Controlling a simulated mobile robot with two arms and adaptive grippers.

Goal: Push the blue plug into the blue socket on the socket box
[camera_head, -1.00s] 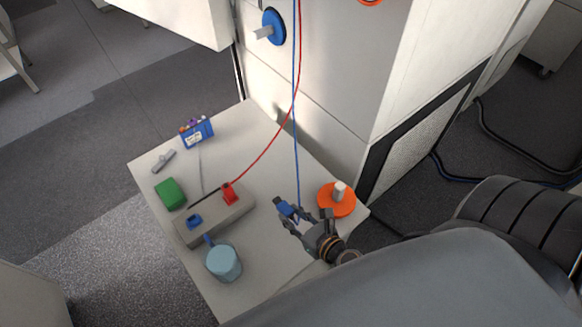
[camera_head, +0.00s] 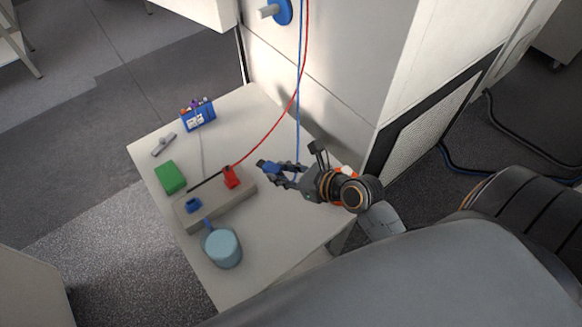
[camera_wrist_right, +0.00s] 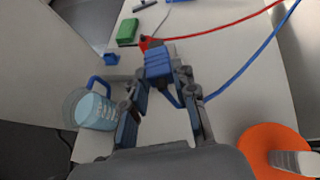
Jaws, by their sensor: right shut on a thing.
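My right gripper (camera_head: 284,176) is shut on the blue plug (camera_head: 267,166) and holds it right of the socket box, seemingly above the table. In the right wrist view the plug (camera_wrist_right: 158,62) sits between the fingertips, with the blue cable running off to the upper right. The grey socket box (camera_head: 215,204) lies on the table. Its blue socket (camera_head: 193,205) is at the left end and looks empty. A red plug (camera_head: 231,177) with a red cable stands at the other end. My left gripper is not in view.
A light blue mug (camera_head: 222,249) stands close in front of the socket box. A green block (camera_head: 170,177), a grey clip-like piece (camera_head: 163,144) and a blue holder (camera_head: 198,116) lie on the table's left and back. The blue and red cables hang from above. An orange disc (camera_wrist_right: 272,150) is right of the gripper.

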